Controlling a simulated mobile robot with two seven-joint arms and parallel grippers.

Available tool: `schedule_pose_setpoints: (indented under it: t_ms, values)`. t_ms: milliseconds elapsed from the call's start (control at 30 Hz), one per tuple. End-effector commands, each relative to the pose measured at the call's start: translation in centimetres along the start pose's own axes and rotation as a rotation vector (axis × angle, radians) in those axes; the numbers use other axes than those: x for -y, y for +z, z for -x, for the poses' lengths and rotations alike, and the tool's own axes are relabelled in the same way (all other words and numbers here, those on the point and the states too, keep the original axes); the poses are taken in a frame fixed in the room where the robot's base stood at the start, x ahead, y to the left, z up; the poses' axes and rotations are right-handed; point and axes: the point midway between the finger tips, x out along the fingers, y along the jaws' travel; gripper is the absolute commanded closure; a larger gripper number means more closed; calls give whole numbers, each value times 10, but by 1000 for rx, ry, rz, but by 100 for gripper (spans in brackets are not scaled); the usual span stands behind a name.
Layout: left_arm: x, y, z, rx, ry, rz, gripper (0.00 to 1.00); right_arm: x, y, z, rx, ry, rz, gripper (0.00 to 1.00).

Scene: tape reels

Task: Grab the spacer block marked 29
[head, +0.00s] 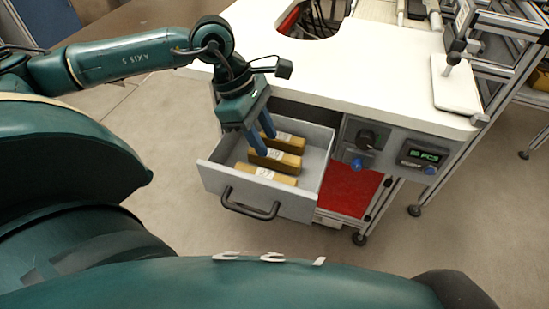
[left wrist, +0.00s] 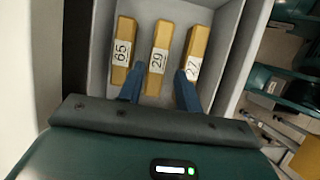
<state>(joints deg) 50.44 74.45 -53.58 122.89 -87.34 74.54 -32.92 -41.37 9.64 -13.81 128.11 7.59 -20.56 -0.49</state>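The block marked 29 (left wrist: 161,37) is yellow-brown with a white label and lies in the middle of a row of three in the open drawer. It also shows in the head view (head: 287,161). The block marked 65 (left wrist: 125,38) lies on its left in the left wrist view, the block marked 27 (left wrist: 197,42) on its right. My left gripper (head: 265,144) points down into the drawer. Its blue fingers are apart, one on each side of block 29 in the left wrist view (left wrist: 159,78). I cannot tell whether they touch it. My right gripper is out of view.
The grey drawer (head: 214,181) with a black handle (head: 250,211) is pulled out under a white worktop (head: 370,80). A panel with a knob (head: 366,139) and a lit display (head: 424,156) is right of it. The drawer walls stand close around the blocks.

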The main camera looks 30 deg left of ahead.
Motion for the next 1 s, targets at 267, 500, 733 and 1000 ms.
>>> schedule_pose_setpoints:
  t_ms: [267, 500, 733, 1000]
  values:
    - [-1, 1, -30, 1, -2, 1, 65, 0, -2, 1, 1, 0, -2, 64]
    - [-2, 1, -54, 1, 1, 0, 65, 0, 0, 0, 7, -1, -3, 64]
    - [-2, 1, -55, 1, 2, 1, 65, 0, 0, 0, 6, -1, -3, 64]
    - [-2, 0, -56, 0, 1, 1, 65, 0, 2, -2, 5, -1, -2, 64]
